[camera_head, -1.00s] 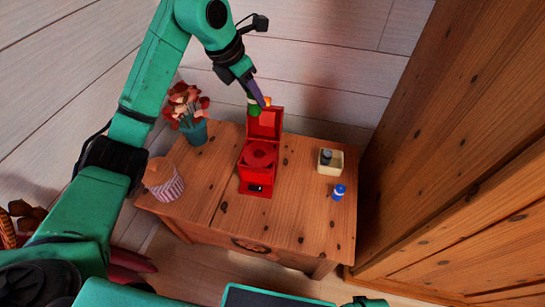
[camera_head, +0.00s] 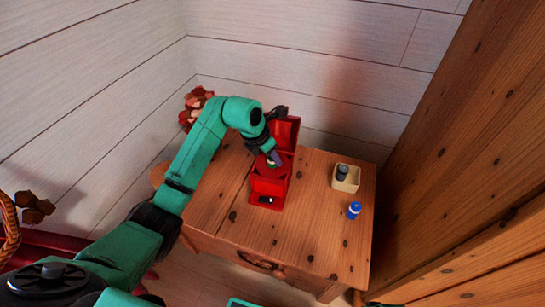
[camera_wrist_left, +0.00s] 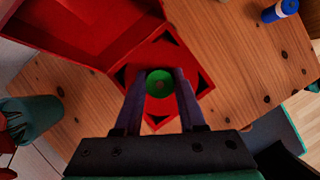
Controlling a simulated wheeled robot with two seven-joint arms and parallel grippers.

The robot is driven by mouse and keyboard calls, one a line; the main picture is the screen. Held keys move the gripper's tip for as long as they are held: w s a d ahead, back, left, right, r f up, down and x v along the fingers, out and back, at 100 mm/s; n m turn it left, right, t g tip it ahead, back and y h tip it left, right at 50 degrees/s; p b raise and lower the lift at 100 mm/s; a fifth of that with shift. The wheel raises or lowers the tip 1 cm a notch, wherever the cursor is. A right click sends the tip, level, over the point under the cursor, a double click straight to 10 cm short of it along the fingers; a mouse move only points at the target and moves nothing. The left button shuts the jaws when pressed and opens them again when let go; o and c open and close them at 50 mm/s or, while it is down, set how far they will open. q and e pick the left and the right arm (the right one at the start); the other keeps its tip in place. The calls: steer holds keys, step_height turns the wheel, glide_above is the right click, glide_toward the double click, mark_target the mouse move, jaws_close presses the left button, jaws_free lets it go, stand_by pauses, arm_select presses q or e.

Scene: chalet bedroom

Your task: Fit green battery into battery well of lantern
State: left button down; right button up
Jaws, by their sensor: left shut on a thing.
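The red lantern (camera_head: 270,186) stands on the wooden table with its lid (camera_head: 287,129) raised at the back. My left gripper (camera_head: 275,158) is over the lantern's open top, pointing down. It is shut on the green battery (camera_wrist_left: 159,83), whose round end shows between the fingers in the left wrist view. Around the battery there, the red lantern top (camera_wrist_left: 190,65) shows dark triangular corners. The battery lines up roughly with the middle of that top, but I cannot tell how deep it sits. The well itself is hidden. My right gripper is not in view.
A potted plant (camera_head: 196,104) is partly hidden behind my left arm. A tall wooden cabinet (camera_head: 460,150) bounds the right side.

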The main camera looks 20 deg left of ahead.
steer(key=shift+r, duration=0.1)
arm_select(q)
steer(key=c, duration=0.5)
jaws_free()
steer(key=shift+r, duration=0.4)
steer(key=p+v, duration=0.2)
steer(key=v, duration=0.9)
steer(key=shift+s+r, duration=0.2)
steer(key=shift+s, duration=0.05)
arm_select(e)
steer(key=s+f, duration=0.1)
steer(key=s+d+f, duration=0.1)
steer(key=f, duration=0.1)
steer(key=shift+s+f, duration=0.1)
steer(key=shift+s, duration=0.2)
arm_select(q)
steer(key=shift+a, duration=0.15)
